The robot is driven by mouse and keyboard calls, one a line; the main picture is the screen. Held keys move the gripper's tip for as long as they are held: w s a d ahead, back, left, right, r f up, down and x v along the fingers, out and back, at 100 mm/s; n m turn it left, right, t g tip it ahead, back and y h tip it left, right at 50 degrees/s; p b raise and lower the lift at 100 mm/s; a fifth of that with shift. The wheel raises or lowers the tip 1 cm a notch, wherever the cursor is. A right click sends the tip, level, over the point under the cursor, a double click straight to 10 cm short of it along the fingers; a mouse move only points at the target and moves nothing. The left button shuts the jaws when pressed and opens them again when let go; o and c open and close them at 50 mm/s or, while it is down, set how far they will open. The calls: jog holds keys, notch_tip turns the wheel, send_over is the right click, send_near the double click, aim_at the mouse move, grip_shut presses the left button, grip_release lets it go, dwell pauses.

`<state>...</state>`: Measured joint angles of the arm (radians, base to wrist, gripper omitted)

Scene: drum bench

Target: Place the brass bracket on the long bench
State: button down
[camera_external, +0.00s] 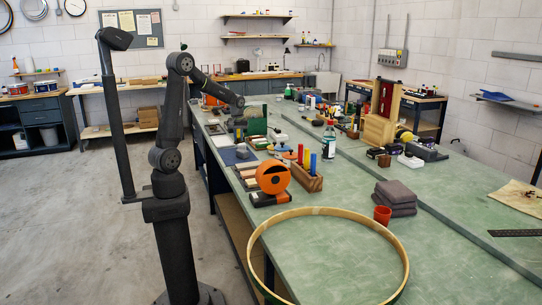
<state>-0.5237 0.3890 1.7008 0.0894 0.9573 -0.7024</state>
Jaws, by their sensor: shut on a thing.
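The long bench (335,250) has a worn green top and runs from the front right towards the back wall. My gripper (240,136) is small and far off in the external view, pointing down over the left edge of the bench at its far half. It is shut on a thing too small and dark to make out. I cannot pick out the brass bracket for sure; whether it is the thing in my jaws cannot be told from this view.
An orange tape dispenser (272,177), a wooden block with coloured pegs (307,177), a bottle (329,140) and a green box (256,121) crowd the bench near my gripper.

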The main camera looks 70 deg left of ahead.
jog(key=w+d+f+m+h, duration=0.1)
jog(key=w+d+m, duration=0.75)
jog(key=d, duration=0.45)
jog(key=w+d+f+m+h, duration=0.1)
jog(key=w+d+m, duration=0.7)
jog(key=d, duration=0.5)
jog(key=n+y, duration=0.2)
jog(key=n, duration=1)
send_over(229, 158)
jog(key=d, duration=0.1)
notch_tip(229, 158, down, 4)
jog(key=shift+s+d+f, duration=0.1)
jog(key=shift+d, duration=0.05)
jog(key=shift+a+f, duration=0.25)
jog(key=shift+a, duration=0.15)
jog(key=shift+f, duration=1.9)
jog(key=shift+f, duration=0.15)
